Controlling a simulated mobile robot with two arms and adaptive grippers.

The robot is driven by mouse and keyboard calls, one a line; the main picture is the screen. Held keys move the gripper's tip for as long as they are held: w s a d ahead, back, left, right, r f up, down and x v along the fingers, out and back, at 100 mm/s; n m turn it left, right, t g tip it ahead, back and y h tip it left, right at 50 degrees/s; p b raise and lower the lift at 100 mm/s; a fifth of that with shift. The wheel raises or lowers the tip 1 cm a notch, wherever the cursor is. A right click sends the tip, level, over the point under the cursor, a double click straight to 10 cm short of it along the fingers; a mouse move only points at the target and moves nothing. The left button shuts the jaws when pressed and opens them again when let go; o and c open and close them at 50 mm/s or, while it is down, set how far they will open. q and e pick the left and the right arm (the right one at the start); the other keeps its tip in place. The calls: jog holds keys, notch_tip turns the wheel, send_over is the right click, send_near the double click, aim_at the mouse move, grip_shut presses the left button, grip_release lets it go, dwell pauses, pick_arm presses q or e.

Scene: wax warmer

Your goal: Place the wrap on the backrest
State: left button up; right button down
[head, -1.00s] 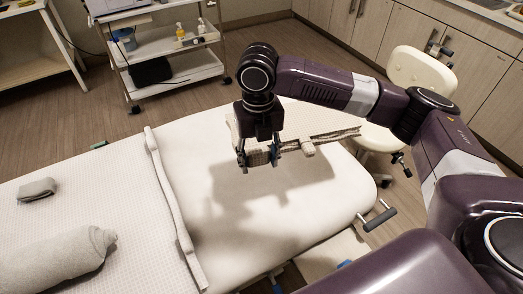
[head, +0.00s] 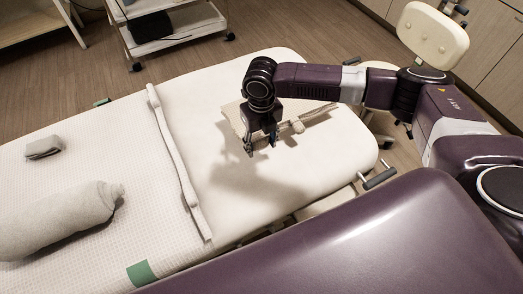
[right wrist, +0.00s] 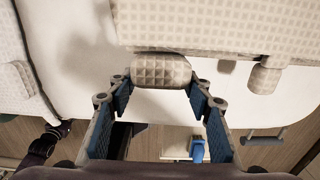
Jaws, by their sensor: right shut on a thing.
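The wrap is a beige, quilted cloth with a pale panel (head: 234,117), a strap (head: 315,113) stretching right and a small knotted lump. My right gripper (head: 262,150) is shut on it, above the bare cream backrest (head: 325,175) of the treatment bed. In the right wrist view, a padded roll of the wrap (right wrist: 160,71) sits between the fingertips of my right gripper (right wrist: 160,88), and the wider panel (right wrist: 215,22) spreads beyond. A shadow falls on the backrest to the left. I cannot tell whether any wrap edge touches it.
A long pale bolster strip (head: 172,155) crosses the bed. A rolled towel (head: 55,222) and a small folded cloth (head: 43,147) lie on the waffle cover at left. A cream stool (head: 432,35) stands behind my right arm. The front of the backrest is clear.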

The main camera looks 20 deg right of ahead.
aim_at(261, 158)
jog(key=shift+f, duration=2.3)
jog(key=c, duration=1)
grip_release()
jog(key=shift+r, duration=0.1)
notch_tip(261, 158, up, 12)
jog(key=shift+b, duration=0.4)
jog(key=shift+s, duration=0.1)
